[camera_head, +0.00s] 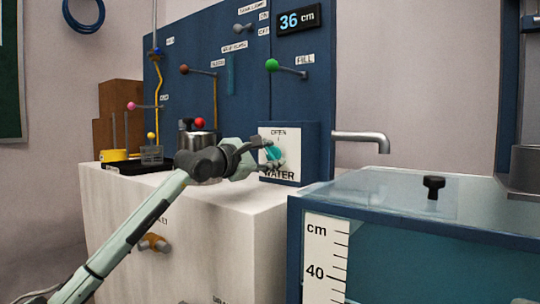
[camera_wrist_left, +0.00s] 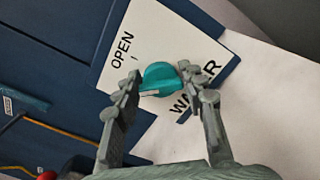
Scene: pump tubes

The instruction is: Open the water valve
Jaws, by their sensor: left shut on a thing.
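The water valve is a teal knob (camera_head: 273,152) on a white plate (camera_head: 292,137) on a blue box. The plate reads OPEN with a small tick above the knob, and WATER below it. The left wrist view shows the knob (camera_wrist_left: 160,75) between my left gripper's fingers (camera_wrist_left: 163,82), which are shut on it from both sides. A pale mark shows on the knob's lower edge there. In the head view my left gripper (camera_head: 268,158) reaches the knob from the left and partly covers it. My right gripper is in neither view.
A metal spout (camera_head: 362,138) sticks out right of the valve, above a glass-topped water tank (camera_head: 390,198) with a black knob. Levers with coloured balls, such as a green one (camera_head: 271,65) marked FILL, stand on the blue panel behind. A display (camera_head: 298,19) reads 36 cm.

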